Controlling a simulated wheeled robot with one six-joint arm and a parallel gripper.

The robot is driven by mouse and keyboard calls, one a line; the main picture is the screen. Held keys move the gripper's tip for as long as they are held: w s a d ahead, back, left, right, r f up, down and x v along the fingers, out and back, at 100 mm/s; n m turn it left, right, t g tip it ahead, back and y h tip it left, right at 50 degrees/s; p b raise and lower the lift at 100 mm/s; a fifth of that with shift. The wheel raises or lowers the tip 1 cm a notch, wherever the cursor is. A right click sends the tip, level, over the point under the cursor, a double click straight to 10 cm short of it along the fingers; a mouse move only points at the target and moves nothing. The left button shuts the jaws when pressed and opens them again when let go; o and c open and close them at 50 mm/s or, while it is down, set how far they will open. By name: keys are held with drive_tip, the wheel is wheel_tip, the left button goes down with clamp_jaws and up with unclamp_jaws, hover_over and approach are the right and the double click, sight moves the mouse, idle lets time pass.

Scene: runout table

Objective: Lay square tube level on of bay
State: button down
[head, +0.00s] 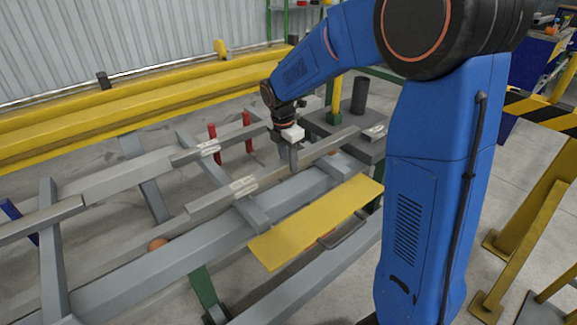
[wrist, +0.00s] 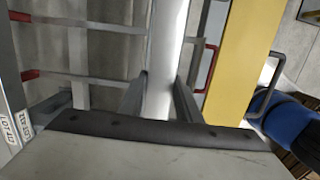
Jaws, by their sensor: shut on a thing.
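A long grey square tube (head: 215,199) with a white label runs diagonally across the runout table, from lower left to upper right in the head view. My gripper (head: 293,166) points down and is shut on this tube near its middle. In the wrist view the tube (wrist: 165,50) passes between the two fingers of my gripper (wrist: 159,100). The tube looks roughly parallel to the long table rail (head: 170,268). I cannot tell whether it touches the cross arms below. No bay is clearly marked in view.
Another labelled grey tube (head: 190,154) lies behind the held one. Two red posts (head: 212,138) (head: 247,131) stand between cross arms. A yellow plate (head: 315,222) lies along the near side. Yellow beams (head: 120,110) run along the back. A dark cylinder (head: 360,95) stands at the far end.

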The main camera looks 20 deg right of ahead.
sight(288, 167)
drive_tip(key=shift+f, duration=1)
drive_tip(key=shift+f, duration=0.45)
drive_tip(key=c, duration=1.3)
unclamp_jaws()
